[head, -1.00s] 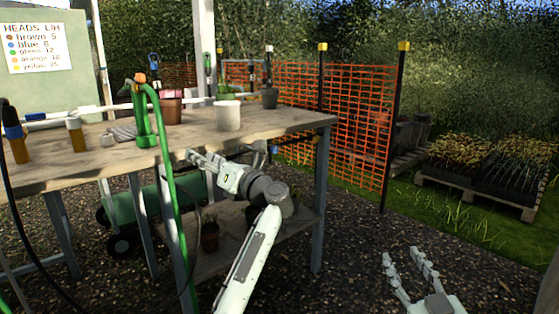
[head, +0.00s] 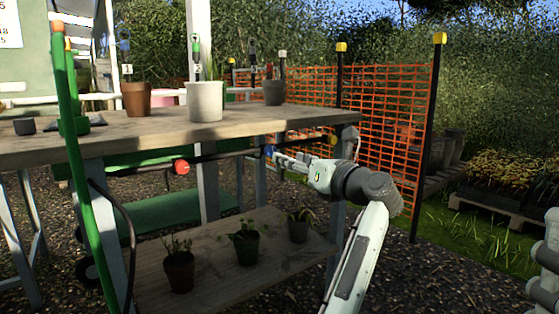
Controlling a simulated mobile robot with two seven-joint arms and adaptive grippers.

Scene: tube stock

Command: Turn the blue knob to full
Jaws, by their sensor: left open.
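The blue knob (head: 268,151) shows as a small blue patch under the front edge of the bench, on a dark pipe. My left gripper (head: 280,158) is open, its fingers pointing left, with the tips at or very near the blue knob. I cannot tell whether they touch it or stand around it. The fingers partly hide the knob, and its setting cannot be read. Part of my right gripper (head: 544,268) shows at the right edge, cut off by the frame.
A red knob (head: 181,167) and a yellow knob (head: 332,140) sit on the same pipe line. The wooden bench (head: 260,121) bears several pots. A lower shelf (head: 215,266) holds potted plants. Orange mesh fence (head: 385,100) stands behind.

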